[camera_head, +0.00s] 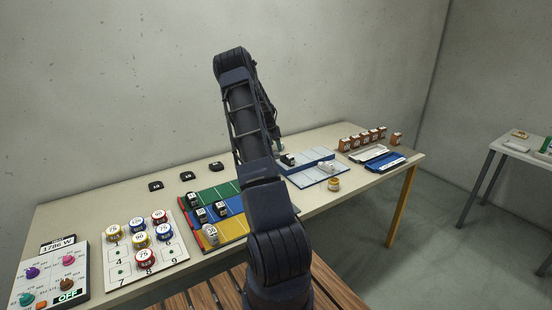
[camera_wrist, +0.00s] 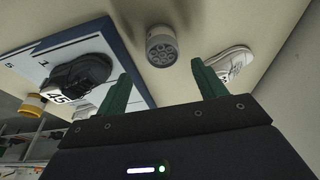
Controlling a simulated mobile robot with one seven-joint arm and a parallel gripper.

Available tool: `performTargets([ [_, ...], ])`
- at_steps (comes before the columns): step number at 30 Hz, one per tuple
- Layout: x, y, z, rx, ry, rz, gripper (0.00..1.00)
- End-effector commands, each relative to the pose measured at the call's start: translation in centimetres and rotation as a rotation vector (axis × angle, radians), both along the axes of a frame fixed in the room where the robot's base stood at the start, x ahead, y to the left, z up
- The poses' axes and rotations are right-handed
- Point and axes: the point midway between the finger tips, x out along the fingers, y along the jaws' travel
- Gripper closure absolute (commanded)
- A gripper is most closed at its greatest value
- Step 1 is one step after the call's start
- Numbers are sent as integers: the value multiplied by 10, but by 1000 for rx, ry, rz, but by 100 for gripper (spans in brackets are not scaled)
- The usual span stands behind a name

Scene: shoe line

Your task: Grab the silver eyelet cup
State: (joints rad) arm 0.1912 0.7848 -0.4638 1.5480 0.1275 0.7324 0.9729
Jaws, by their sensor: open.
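The silver eyelet cup (camera_wrist: 162,47) shows in the wrist view as a short grey cylinder with several round dark-and-light eyelets in its end. It stands on the pale table, beyond my fingertips and roughly between them in the picture. My gripper (camera_wrist: 163,86) is open, with two green fingers apart and nothing between them. The cup is apart from both fingers. In the head view my arm hides most of the gripper area, and I cannot make out the cup clearly there.
A black shoe (camera_wrist: 80,74) tagged 45 sits on a blue-edged board (camera_wrist: 126,62) left of the cup. A white shoe (camera_wrist: 232,62) lies to the right. A yellow jar (camera_head: 334,184) stands near the table's front edge. Orange-brown boxes (camera_head: 362,138) line the back right.

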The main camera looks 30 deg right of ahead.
Motion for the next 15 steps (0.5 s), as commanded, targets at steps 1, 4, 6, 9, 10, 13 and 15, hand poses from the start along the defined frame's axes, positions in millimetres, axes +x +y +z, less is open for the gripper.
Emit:
performTargets([
  [1,0,-2,-9,1,2,-1,30],
  [4,0,-5,-20,1,0,1,30],
  [6,0,-6,-26,1,0,1,30],
  [9,1,-7,-30,1,0,1,30],
  [10,1,-7,-31,1,0,1,30],
  [13,2,-8,-41,1,0,1,30],
  [15,3,-10,-50,1,1,0,30],
])
